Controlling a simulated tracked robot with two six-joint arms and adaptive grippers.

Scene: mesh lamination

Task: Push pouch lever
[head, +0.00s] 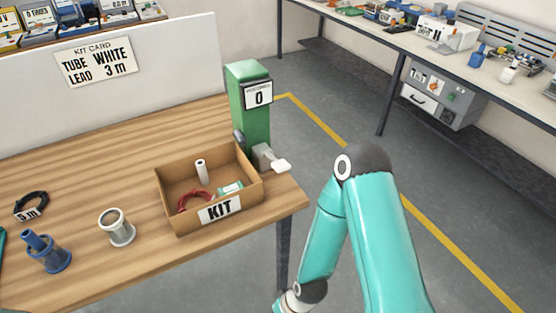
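A green dispenser box (251,124) stands upright at the table's right end, with a small sign reading 0 (258,95) near its top. A pale lever (279,165) with a flat paddle sticks out low on its right side, over the table's right edge. Nothing touches the lever. My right arm comes in from the bottom right, bent, well to the right of the dispenser and beyond the table edge. Its gripper is out of view below the frame. My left gripper is not in view either; only a teal sliver shows at the left edge.
An open cardboard KIT box (219,209) beside the dispenser holds a white tube, a red coil and a green-and-white item. The floor right of the table is clear.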

